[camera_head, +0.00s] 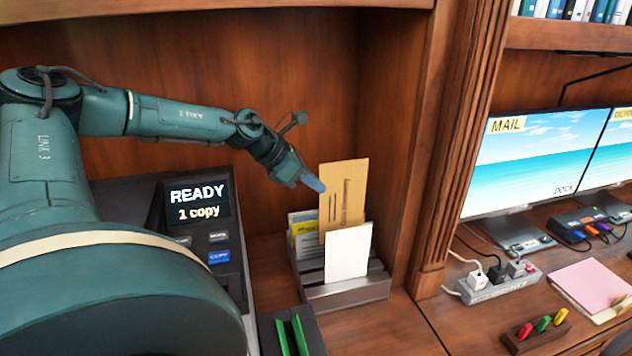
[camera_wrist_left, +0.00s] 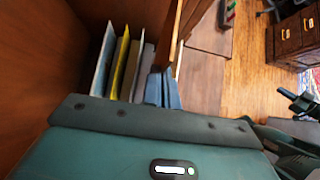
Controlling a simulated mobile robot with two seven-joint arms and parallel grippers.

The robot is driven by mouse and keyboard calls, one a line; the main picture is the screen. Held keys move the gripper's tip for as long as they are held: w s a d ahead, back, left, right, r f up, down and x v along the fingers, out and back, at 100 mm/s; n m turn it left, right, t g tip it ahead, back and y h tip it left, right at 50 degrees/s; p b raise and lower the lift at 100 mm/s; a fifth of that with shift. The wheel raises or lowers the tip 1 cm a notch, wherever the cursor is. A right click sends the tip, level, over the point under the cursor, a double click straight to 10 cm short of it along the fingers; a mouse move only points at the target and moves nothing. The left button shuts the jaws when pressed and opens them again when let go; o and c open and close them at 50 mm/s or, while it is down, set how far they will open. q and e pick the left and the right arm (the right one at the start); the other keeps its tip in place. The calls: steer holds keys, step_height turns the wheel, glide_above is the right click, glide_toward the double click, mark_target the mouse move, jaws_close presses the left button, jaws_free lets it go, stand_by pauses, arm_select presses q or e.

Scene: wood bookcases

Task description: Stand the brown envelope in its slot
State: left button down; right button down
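The brown envelope (camera_head: 343,198) stands tall, nearly upright, in the grey desk sorter (camera_head: 345,292), just behind a white envelope (camera_head: 348,252) that hides its lower part. My left gripper (camera_head: 312,183) is at its upper left edge, with the blue fingers overlapping that edge. In the left wrist view the fingers (camera_wrist_left: 163,88) are close together, and the thin tan edge of the brown envelope (camera_wrist_left: 178,50) runs into their span, so they look shut on it. Its bottom edge and whether it rests on the slot floor are hidden.
Yellow and pale papers (camera_head: 304,235) fill the slots at the sorter's back left. A copier (camera_head: 210,240) reading READY stands left of it. A wooden post (camera_head: 455,150) rises at the right, with monitors (camera_head: 530,165) and a power strip (camera_head: 492,288) beyond.

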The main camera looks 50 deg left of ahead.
steer(key=shift+s, duration=0.15)
steer(key=a+b, duration=0.1)
steer(key=b, duration=0.1)
steer(key=w+t+y+b, duration=0.1)
steer(key=b, duration=0.2)
steer(key=shift+w+a+f+n, duration=0.15)
steer(key=shift+a+f+n, duration=0.15)
steer(key=shift+a, duration=0.1)
stand_by(0.6)
steer(key=shift+w+f+b, duration=0.1)
steer(key=shift+f+b, duration=0.2)
stand_by(1.2)
steer(key=shift+r, duration=0.15)
stand_by(0.4)
